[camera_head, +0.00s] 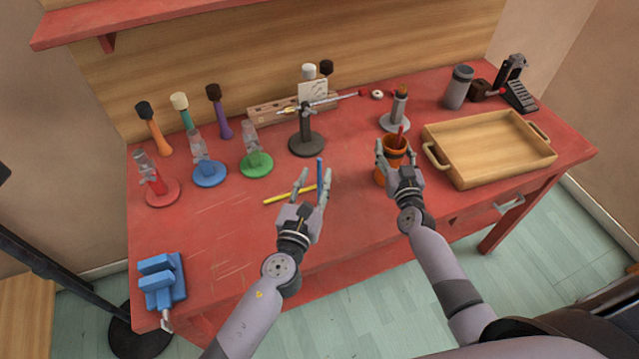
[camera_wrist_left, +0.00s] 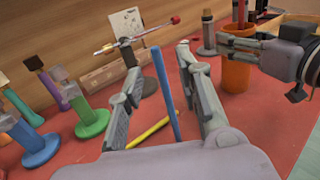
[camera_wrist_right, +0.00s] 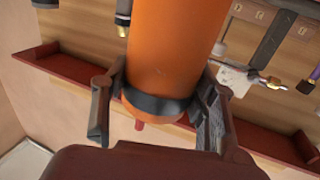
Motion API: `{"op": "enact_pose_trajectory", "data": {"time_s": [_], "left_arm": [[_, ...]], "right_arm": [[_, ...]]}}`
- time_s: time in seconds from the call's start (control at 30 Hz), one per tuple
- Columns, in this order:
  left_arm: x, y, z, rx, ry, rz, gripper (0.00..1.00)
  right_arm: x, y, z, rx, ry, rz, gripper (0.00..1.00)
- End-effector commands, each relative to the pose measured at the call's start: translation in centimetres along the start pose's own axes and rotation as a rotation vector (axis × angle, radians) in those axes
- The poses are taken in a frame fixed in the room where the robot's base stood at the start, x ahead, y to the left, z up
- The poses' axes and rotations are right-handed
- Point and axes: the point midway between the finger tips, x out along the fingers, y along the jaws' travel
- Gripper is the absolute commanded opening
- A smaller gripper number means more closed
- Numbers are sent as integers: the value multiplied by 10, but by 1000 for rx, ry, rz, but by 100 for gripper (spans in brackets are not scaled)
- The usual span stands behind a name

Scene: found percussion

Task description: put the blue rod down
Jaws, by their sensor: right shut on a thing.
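The blue rod (camera_head: 319,171) stands roughly upright between the fingers of my left gripper (camera_head: 312,187). In the left wrist view the blue rod (camera_wrist_left: 164,92) shows between the two spread fingers, with a gap on each side. My left gripper (camera_wrist_left: 163,82) is open there. I cannot tell whether the rod's lower end rests on the table. My right gripper (camera_head: 396,165) is shut on an orange cup (camera_head: 393,144), which holds a red stick (camera_head: 401,134). In the right wrist view the orange cup (camera_wrist_right: 170,50) fills the space between the fingers.
A yellow rod (camera_head: 290,194) lies on the red table (camera_head: 225,225) beside my left gripper. A dark stand (camera_head: 305,140) and several coloured bases with clear holders are behind it. A wooden tray (camera_head: 490,150) is right, a blue vise (camera_head: 161,281) front left. The table's front left is mostly clear.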

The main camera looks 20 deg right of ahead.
Motion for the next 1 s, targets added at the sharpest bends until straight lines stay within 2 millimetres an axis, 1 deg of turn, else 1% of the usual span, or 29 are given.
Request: {"op": "enact_pose_trajectory", "data": {"time_s": [0.13, 0.27, 0.4, 0.5, 0.73, 1.0], "left_arm": [[14, 1, 3, -1, -2, 2, 32], [35, 2, 7, -1, -2, 1, 32], [49, 2, 6, 0, -1, 0, 32], [53, 2, 5, 0, 0, 0, 32], [54, 2, 5, -2, 0, 1, 32], [53, 2, 5, -1, 0, 1, 14]], "right_arm": [[0, 0, 0, 0, -1, 0, 19], [0, 0, 0, 0, -1, 0, 19], [0, 0, 0, 0, 0, 0, 19], [0, 0, 0, 0, -1, 0, 19], [0, 0, 1, 0, -1, 0, 19], [0, 0, 1, 0, -1, 0, 19]]}}
